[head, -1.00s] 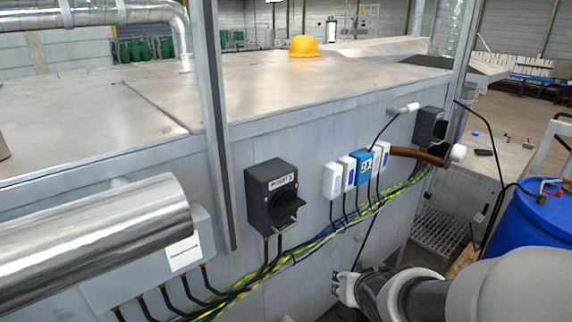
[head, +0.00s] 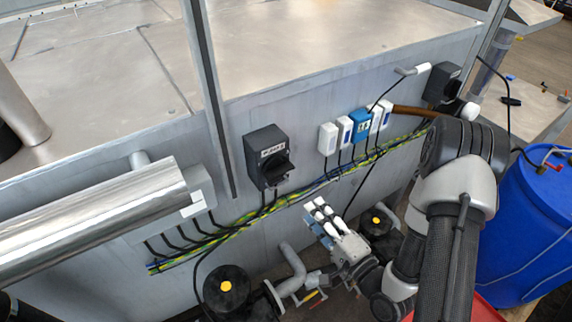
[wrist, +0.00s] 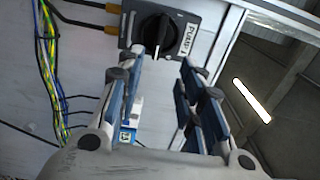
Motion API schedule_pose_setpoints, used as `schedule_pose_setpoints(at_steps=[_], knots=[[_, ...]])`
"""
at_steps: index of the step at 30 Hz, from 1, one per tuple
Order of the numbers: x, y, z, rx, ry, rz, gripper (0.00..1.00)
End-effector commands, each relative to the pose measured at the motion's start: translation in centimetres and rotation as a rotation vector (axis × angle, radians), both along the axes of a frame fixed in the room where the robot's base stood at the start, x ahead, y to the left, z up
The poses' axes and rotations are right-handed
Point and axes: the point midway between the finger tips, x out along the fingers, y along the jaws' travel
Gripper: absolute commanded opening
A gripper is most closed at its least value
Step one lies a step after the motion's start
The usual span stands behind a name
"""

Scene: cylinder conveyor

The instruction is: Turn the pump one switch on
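The pump one switch is a dark grey box (head: 267,157) with a black rotary knob, mounted on the grey metal wall in the head view. In the wrist view the box (wrist: 187,14) carries a white label reading PUMP 1. Its knob (wrist: 158,36) has a handle lying roughly parallel to the label's text, with a pale mark at its lower end. My gripper (head: 315,208) is below and to the right of the switch in the head view, apart from it. In the wrist view my gripper (wrist: 155,75) is open and empty, its fingers spread toward the switch.
White and blue boxes (head: 345,132) are on the wall right of the switch. A yellow-green cable bundle (head: 330,175) runs below. Another dark box (head: 442,85) is farther right. Black-capped pump parts (head: 226,288) and a pipe (head: 292,262) stand low; a blue barrel (head: 525,235) is at right.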

Motion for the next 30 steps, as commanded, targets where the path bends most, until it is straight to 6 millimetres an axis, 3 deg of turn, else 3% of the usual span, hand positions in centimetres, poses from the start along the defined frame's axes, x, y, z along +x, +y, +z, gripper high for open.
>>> schedule_pose_setpoints(at_steps=[24,30], knots=[[7.2,5.0,-0.4,-0.004,-0.011,0.001,0.34],[10.8,7.5,0.1,-0.003,-0.004,0.003,0.34]])
